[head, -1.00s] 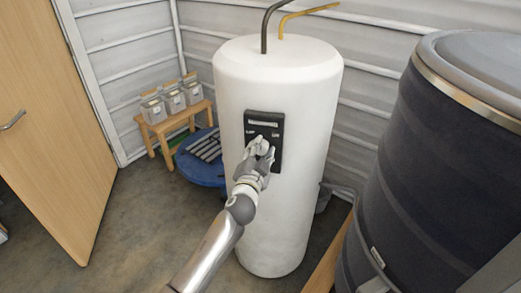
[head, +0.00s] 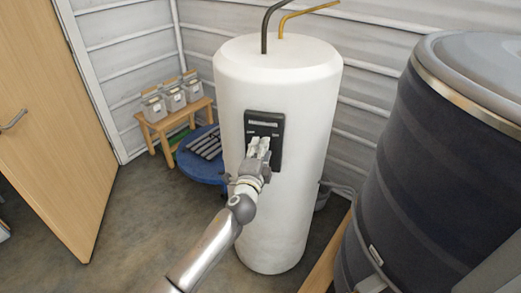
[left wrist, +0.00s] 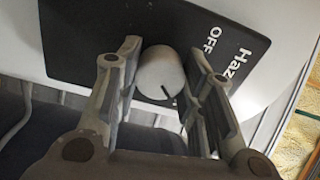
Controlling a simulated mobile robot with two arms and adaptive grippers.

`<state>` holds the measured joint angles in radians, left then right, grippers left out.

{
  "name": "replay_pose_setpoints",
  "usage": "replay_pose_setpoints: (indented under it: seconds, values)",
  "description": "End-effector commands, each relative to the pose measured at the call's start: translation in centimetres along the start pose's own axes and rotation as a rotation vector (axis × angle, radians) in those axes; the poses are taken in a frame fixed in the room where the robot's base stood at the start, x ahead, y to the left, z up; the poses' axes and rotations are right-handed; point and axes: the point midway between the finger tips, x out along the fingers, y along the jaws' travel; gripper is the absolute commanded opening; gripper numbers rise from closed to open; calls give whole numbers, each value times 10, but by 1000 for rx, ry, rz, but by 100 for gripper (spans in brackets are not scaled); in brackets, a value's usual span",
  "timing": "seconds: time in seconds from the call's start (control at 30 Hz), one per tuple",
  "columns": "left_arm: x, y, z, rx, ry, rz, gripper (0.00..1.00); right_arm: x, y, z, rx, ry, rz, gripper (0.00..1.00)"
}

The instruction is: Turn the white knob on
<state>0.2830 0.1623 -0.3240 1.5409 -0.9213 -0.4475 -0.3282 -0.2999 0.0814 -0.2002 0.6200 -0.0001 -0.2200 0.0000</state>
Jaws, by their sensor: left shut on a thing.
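The white knob (left wrist: 160,74) sits on a black control panel (left wrist: 100,38), which is fixed to the front of a tall white tank (head: 275,215). In the left wrist view the knob lies between the fingers of my left gripper (left wrist: 165,75), and its dark mark points down in the picture, away from the printed word OFF. My left gripper (head: 258,147) is shut on the knob and hides it in the head view. The panel (head: 265,123) also shows there, its lower part covered by the gripper. My right gripper is not in view.
A large dark barrel (head: 430,170) stands close on the right. A wooden stool (head: 175,122) with several small containers and a blue round lid-like object (head: 198,170) are behind left. A wooden door (head: 50,130) stands at the left. The floor between is clear.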

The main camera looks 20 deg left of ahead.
Motion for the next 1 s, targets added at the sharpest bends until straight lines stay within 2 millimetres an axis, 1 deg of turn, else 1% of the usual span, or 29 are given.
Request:
replay_pose_setpoints:
  seconds: [0.53, 0.57, 0.7, 1.0]
  values:
    - [0, 1, -1, 24, 2, 1, 12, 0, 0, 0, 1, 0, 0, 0]
    - [0, 1, -1, 24, 2, 1, 40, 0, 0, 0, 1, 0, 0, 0]
    - [0, 1, 0, 23, 1, 1, 58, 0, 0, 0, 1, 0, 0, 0]
    - [0, 0, 0, 21, 1, 0, 58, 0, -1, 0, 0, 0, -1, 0]
